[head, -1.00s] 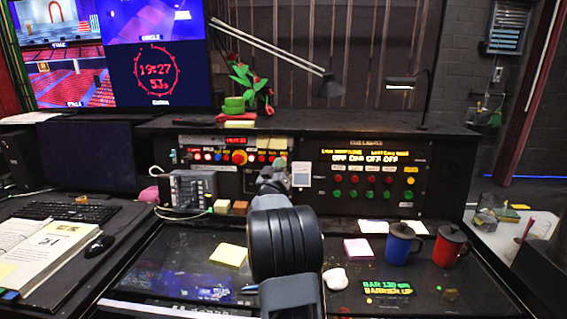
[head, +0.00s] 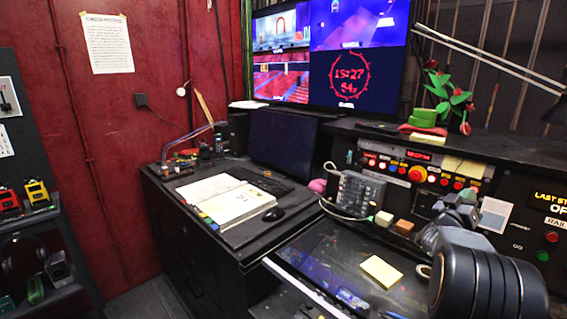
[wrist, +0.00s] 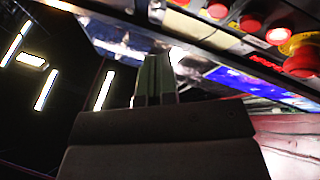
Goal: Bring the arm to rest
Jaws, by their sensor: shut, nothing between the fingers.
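My arm reaches in from the lower right of the head view, its black wrist in front of the cue panel. My gripper (head: 460,203) is at its far end, in front of the panel's right part. In the wrist view the gripper fingers (wrist: 155,75) are together with nothing between them. The cue panel (head: 425,172) carries a row of small buttons and a large red button (head: 417,174). Red buttons (wrist: 250,23) also show at the upper right of the wrist view. I cannot tell whether the gripper touches the panel.
An open book (head: 232,203), a mouse (head: 273,214) and a keyboard (head: 262,181) lie on the left desk. A yellow note pad (head: 381,271) lies on the glass desktop. A grey box with cables (head: 357,193) stands left of the panel. Open floor (head: 150,298) shows at lower left.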

